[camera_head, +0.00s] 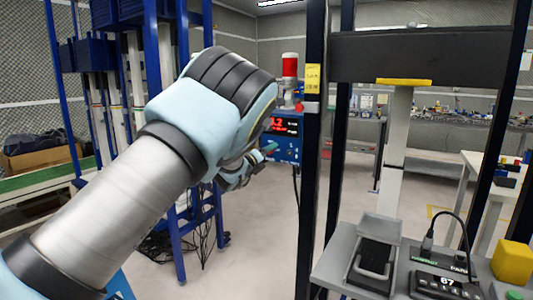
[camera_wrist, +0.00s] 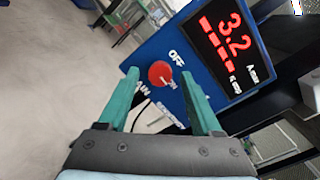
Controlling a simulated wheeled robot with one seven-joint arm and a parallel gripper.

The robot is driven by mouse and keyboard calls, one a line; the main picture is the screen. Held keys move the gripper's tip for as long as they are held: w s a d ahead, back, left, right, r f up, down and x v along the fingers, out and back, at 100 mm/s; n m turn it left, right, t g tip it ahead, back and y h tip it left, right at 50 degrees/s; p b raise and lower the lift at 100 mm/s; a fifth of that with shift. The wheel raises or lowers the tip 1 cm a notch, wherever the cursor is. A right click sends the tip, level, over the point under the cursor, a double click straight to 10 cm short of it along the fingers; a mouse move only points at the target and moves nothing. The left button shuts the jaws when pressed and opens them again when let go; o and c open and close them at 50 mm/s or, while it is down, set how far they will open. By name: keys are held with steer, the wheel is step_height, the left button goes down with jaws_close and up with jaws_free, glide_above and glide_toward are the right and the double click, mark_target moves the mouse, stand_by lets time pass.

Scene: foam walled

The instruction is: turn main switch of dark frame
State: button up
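The main switch is a round red knob (camera_wrist: 160,72) on the face of a blue box (camera_wrist: 150,52), between an OFF label and an ON label in the wrist view. A dark frame (camera_head: 313,170) stands beside this blue box (camera_head: 287,150) in the head view. My gripper (camera_wrist: 161,75) is open, its two teal fingers spread with the knob showing between the tips. I cannot tell whether the tips touch the box. In the head view my gripper (camera_head: 246,168) is just left of the box, and my arm hides part of the view; the knob cannot be made out there.
The box carries a red-lit display (camera_wrist: 224,42) reading 3.2. A red lamp (camera_head: 290,66) stands above it. A grey table (camera_head: 335,266) with a keypad device and a yellow block (camera_head: 513,262) is at lower right. Blue racks (camera_head: 165,90) stand behind my arm.

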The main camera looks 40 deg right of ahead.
jaws_close()
stand_by(0.3)
steer(key=shift+f+n+b, duration=0.1)
steer(key=shift+n+b, duration=0.2)
steer(key=shift+w+r+n+g+y+b, duration=0.2)
steer(key=shift+n+b, duration=0.7)
steer(key=shift+n, duration=1.85)
steer(key=shift+s+f+n+g+b, duration=0.2)
steer(key=shift+n+b, duration=0.75)
steer(key=shift+n, duration=1.75)
steer(key=shift+w+r+n+g+y+b, duration=0.25)
steer(key=shift+n+b, duration=0.65)
steer(key=shift+n, duration=1.85)
steer(key=shift+s, duration=0.15)
steer(key=shift+o, duration=0.4)
jaws_free()
